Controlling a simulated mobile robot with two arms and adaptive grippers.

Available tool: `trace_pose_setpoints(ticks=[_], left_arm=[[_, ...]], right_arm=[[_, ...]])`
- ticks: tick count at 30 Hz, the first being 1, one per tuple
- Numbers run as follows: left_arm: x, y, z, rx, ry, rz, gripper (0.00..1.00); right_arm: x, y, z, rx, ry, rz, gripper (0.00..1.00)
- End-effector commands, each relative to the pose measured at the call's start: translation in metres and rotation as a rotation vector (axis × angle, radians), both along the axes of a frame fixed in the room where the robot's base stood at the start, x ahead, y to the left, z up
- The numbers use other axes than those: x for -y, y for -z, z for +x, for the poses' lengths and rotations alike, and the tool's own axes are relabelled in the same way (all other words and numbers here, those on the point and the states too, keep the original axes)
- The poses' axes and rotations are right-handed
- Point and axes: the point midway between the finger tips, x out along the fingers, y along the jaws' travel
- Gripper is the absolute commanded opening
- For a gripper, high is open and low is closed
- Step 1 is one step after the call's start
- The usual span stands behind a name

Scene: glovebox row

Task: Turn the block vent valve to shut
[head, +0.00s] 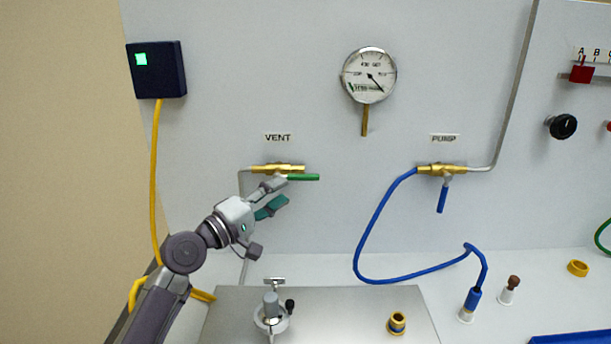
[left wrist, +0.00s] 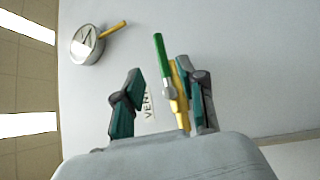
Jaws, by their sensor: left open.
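The vent valve (head: 278,169) is a brass body on the wall panel under the VENT label (head: 277,138). Its green lever (head: 303,177) points right, roughly along the brass body. My left gripper (head: 280,194) is open at the valve, just below and left of the lever. In the left wrist view, the green lever (left wrist: 160,58) and the brass body (left wrist: 180,92) appear between the two teal-padded fingers (left wrist: 163,98), nearer the right finger. Whether a finger touches the lever I cannot tell. My right gripper is out of view.
A pressure gauge (head: 369,75) hangs up and right. The pump valve (head: 442,169) has a blue handle hanging down and a blue hose (head: 366,235). A metal plate (head: 340,302) with a clamp fitting (head: 271,312) lies below. A yellow cable (head: 155,180) runs down the left.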

Motion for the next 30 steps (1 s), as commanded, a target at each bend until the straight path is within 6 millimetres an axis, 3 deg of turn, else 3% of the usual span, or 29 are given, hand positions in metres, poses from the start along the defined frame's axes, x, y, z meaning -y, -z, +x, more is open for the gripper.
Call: trace_pose_setpoints(ticks=[3,12,24,26,30], left_arm=[[0.020,-0.004,0.019,0.000,0.002,-0.001,0.40],[0.051,-0.009,0.051,0.000,0.000,0.000,0.40],[0.057,-0.011,0.057,0.000,-0.001,0.001,0.40],[0.057,-0.011,0.057,0.000,-0.001,0.001,0.34],[0.057,-0.011,0.057,0.000,-0.001,0.001,0.10]], right_arm=[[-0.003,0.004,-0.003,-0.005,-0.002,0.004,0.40],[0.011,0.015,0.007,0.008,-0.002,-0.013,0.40],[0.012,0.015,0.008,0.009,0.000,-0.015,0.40],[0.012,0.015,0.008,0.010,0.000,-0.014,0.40],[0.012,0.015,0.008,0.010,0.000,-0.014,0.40]])
